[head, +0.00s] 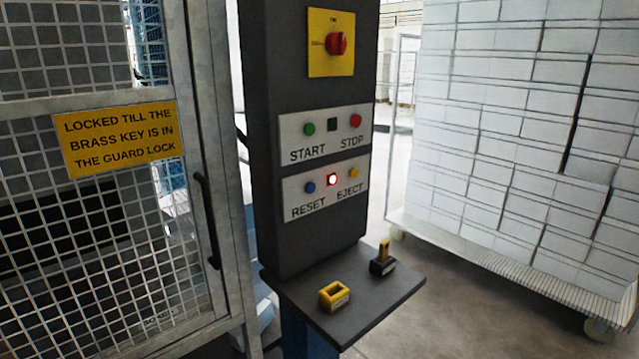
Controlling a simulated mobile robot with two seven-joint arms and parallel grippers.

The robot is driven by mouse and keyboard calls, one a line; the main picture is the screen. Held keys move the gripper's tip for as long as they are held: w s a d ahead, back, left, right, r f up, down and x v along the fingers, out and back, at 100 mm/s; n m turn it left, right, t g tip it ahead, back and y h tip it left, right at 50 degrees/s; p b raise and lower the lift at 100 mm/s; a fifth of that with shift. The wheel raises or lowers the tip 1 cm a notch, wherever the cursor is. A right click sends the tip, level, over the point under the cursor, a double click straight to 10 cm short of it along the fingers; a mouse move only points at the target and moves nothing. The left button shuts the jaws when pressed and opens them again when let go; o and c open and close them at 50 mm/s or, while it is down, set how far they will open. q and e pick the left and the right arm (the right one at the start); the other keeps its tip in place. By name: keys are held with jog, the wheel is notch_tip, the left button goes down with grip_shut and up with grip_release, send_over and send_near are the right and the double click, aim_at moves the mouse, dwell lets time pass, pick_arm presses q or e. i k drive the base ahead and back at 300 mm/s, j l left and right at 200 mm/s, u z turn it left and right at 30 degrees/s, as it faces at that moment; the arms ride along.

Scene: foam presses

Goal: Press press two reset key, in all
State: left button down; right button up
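The blue RESET key (310,188) is a small round button at the left of the lower white panel (326,208) on a dark grey control column (270,110). A lit red-and-white lamp (332,179) sits beside it, and a yellow EJECT key (353,173) is to the right. Above are a green START key (309,129) and a red STOP key (356,121), with a dark square between them. A red rotary switch (337,43) on a yellow plate is at the top. No press number is readable. Neither gripper is in view.
A shelf (352,318) juts out below, with a hollow yellow block (335,294) and a dark block with a yellow upright piece (382,258). A mesh guard door (90,220) with a yellow sign (120,138) stands left. A cart of stacked white blocks (520,130) stands right.

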aim_at(310, 186)
jog(key=i+l+u, duration=0.1)
jog(key=l, duration=0.25)
jog(key=i+l, duration=0.3)
jog(key=i+l+u, duration=0.15)
jog(key=l, duration=0.2)
jog(key=i+l+u, duration=0.1)
jog(key=l, duration=0.3)
jog(key=i, duration=0.1)
